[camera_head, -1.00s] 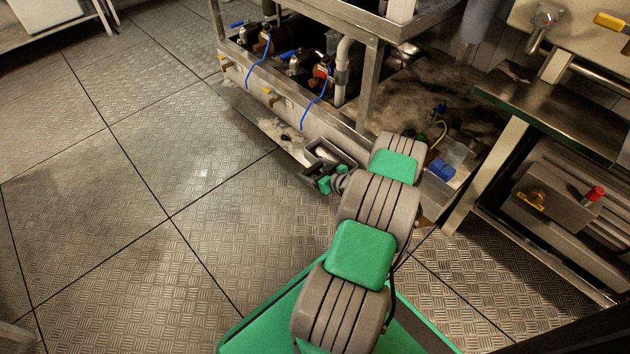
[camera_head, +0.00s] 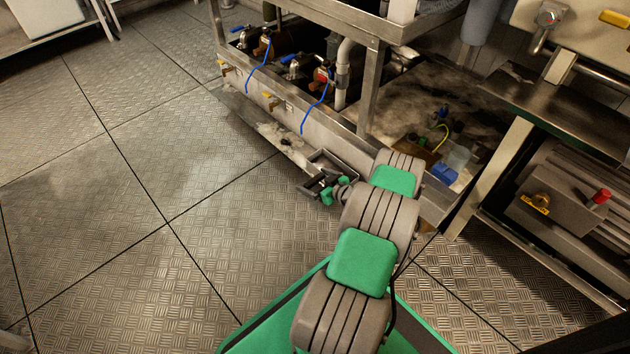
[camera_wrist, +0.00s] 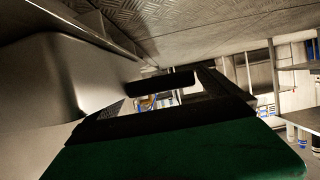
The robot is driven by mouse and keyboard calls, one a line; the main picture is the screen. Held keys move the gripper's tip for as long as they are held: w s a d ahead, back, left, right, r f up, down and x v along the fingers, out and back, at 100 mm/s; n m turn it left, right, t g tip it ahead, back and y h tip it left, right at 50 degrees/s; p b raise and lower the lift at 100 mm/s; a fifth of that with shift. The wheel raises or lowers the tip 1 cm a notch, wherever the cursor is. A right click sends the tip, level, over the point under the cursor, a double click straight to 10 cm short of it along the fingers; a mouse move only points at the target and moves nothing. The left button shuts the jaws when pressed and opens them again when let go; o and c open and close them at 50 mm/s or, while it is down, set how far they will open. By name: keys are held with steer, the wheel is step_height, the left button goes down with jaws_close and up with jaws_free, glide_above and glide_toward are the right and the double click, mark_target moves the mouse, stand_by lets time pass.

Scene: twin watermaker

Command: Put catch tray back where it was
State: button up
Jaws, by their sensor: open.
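The wrist view is filled by a large green and black part close to the lens and a pale rounded surface at left.
The rack (camera_head: 369,85) holds pumps, valves and blue hoses behind the ledge (camera_head: 272,133). A blue item (camera_head: 444,174) lies in the stained bay to the right. A steel bench (camera_head: 555,112) stands at right. The patterned floor (camera_head: 120,220) at left is clear.

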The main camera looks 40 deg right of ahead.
steer(key=shift+s+r, duration=0.1)
steer(key=shift+r, duration=0.2)
steer(key=p+v, duration=0.5)
steer(key=v, duration=0.6)
steer(key=w+a+r+n+g+y, duration=0.2)
steer(key=w+a+r+g, duration=0.2)
steer(key=a+r, duration=0.6)
steer(key=w+a+r+n+g+y, duration=0.1)
steer(key=w+a+r+g, duration=0.35)
steer(key=a+r, duration=0.55)
steer(key=s+a+r+m+g+h, duration=0.1)
steer(key=s+a+r, duration=0.5)
steer(key=s+a, duration=0.2)
steer(key=s+a+r+m+g+h, duration=0.2)
steer(key=s+a+r, duration=0.4)
steer(key=s+a, duration=0.2)
steer(key=shift+s, duration=0.7)
